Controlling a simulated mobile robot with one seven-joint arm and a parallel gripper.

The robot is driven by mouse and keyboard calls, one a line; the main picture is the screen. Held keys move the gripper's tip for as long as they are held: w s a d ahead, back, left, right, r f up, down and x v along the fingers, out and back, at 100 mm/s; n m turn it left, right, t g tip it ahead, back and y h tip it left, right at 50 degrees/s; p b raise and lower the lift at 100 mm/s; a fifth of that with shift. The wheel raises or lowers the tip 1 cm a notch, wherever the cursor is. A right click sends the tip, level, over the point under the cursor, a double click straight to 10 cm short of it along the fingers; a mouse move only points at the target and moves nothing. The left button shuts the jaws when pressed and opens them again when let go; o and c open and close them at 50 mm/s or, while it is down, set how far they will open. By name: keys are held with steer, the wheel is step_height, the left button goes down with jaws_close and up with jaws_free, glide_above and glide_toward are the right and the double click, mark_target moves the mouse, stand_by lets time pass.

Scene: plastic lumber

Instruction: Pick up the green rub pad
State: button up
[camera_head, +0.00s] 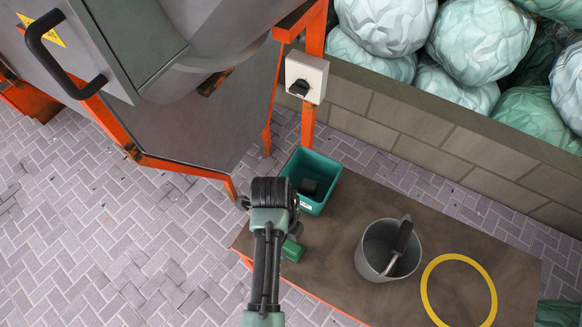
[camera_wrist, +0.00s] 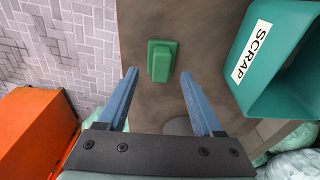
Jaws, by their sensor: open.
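The green rub pad (camera_wrist: 162,61) lies on the brown bench top, near its edge. In the wrist view it is just beyond my fingertips, roughly centred between them. In the head view the pad (camera_head: 293,248) is partly hidden beside my arm. My gripper (camera_wrist: 160,75) is open and empty, with its two blue fingers apart. In the head view my fingers are hidden by my wrist, which is over the left part of the bench.
A teal bin (camera_head: 321,172) marked SCRAP, with a dark item inside, stands close by the pad. A grey bucket (camera_head: 372,260) with a black-handled tool and a yellow ring (camera_head: 427,290) are further right on the bench (camera_head: 340,285). An orange-framed machine (camera_head: 180,125) stands left.

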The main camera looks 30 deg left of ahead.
mark_target(291, 246)
steer(key=f, duration=0.4)
steer(key=shift+w+d, duration=0.1)
steer(key=shift+d, duration=0.2)
jaws_close()
